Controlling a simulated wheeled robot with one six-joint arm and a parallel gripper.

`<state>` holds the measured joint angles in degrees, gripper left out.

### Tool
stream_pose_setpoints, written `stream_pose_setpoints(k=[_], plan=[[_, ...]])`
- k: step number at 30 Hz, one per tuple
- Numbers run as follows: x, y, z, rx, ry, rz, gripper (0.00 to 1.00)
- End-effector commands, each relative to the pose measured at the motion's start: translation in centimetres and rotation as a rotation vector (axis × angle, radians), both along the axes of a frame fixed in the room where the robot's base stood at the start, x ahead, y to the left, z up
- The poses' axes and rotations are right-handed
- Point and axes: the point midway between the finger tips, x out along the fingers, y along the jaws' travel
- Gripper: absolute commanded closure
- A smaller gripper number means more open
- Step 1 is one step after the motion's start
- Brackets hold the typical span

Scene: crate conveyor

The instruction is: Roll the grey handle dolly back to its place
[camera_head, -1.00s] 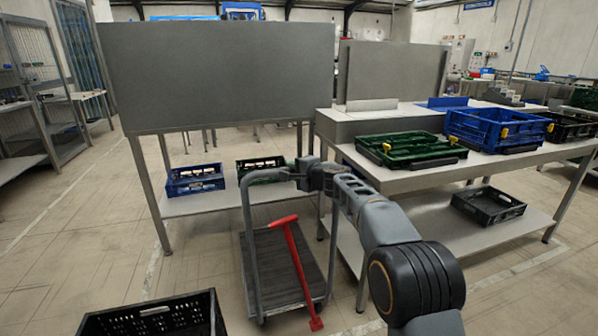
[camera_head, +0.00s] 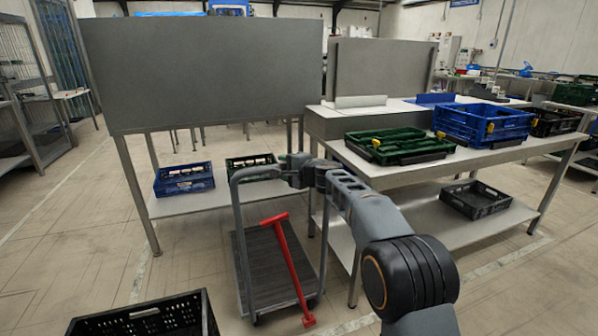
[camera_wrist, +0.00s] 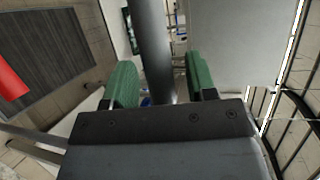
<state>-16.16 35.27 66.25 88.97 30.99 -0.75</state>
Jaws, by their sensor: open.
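The grey handle dolly (camera_head: 251,262) stands on the floor in front of the tables, with a dark ribbed deck and an upright tubular handle. A red long-handled tool (camera_head: 291,262) lies across its deck, and part of it shows at the left of the wrist view (camera_wrist: 10,80). My gripper (camera_head: 287,170) is at the top bar of the handle. In the wrist view the grey handle bar (camera_wrist: 153,45) passes between the two green finger pads of my gripper (camera_wrist: 160,82). The jaws are open around the bar.
A black crate (camera_head: 145,313) sits at the lower left, near the dolly. The steel table (camera_head: 450,168) at right carries green and blue crates, with a black crate (camera_head: 475,199) on its lower shelf. A low shelf (camera_head: 222,198) behind holds two crates. Floor at left is clear.

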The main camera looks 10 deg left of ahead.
Motion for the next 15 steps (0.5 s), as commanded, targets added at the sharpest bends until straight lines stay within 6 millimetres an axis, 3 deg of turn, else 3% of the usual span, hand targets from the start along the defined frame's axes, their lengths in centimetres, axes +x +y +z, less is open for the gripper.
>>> stream_pose_setpoints(k=[15], plan=[[-6.5, -7.1, 1.8, 0.001, -0.002, -0.002, 0.48]])
